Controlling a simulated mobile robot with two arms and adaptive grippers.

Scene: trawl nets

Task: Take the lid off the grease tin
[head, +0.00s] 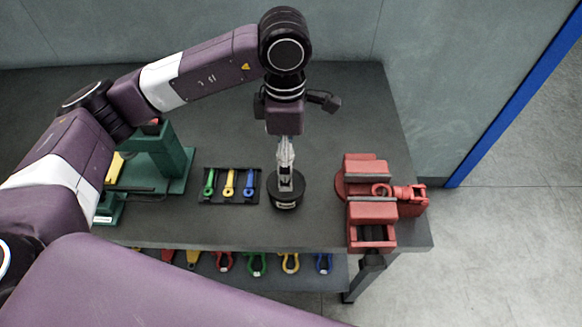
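The grease tin (286,201) appears as a short, round black tin with a small pale label on its front, standing on the bench near the front edge. My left gripper (286,181) points straight down over the middle of the tin's top. Its pale metal fingers are close together and reach down to the lid, covering the lid's centre. I cannot tell whether they grip a knob there or only stand over it. The lid appears to sit on the tin. My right gripper is not in view.
A black tray (203,200) with green, yellow and blue tools lies just left of the tin. A red vise (371,205) stands to the right. A green machine (160,160) is at the left. Several coloured shackles (257,264) sit on the lower shelf. The bench behind is clear.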

